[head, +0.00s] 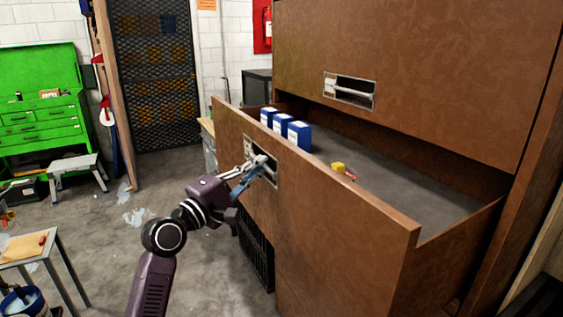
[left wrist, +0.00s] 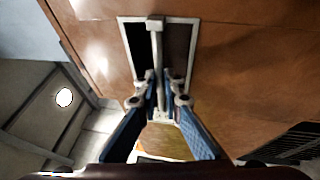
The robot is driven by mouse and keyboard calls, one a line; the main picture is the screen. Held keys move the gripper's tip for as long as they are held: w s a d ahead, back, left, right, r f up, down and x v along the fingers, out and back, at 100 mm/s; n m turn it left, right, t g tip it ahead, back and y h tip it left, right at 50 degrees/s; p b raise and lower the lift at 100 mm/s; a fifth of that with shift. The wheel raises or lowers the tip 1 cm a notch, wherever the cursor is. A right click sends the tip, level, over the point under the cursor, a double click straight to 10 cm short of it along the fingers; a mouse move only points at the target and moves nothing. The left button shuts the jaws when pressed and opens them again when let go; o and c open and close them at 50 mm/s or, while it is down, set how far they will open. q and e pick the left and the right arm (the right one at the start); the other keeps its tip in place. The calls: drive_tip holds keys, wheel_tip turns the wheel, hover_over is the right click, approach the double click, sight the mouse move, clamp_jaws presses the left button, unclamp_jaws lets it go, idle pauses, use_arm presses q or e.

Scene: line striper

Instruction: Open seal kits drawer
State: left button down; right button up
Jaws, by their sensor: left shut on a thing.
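The brown drawer (head: 330,192) stands pulled out from its cabinet, with its inside showing. Several blue boxes with white labels (head: 299,135) stand at its left end, and a small yellow item (head: 338,168) lies on its grey floor (head: 400,190). My left gripper (head: 262,166) is at the metal handle on the drawer's front, shut on it. In the left wrist view the handle bar (left wrist: 156,60) runs down between the blue fingers of the left gripper (left wrist: 160,97). My right gripper is not in view.
A closed upper drawer with its own recessed handle (head: 349,90) is above. A green tool chest (head: 42,105), a small step stool (head: 75,168) and a side table (head: 35,250) stand at the left. The concrete floor between is mostly clear.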

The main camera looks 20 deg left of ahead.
use_arm(q)
drive_tip(key=s+a+b, duration=0.1)
drive_tip(key=s+a, duration=0.4)
drive_tip(key=s, duration=0.1)
drive_tip(key=shift+s, duration=0.15)
drive_tip(key=c, duration=2.3)
unclamp_jaws()
drive_tip(key=shift+c, duration=0.2)
drive_tip(key=v, duration=1.2)
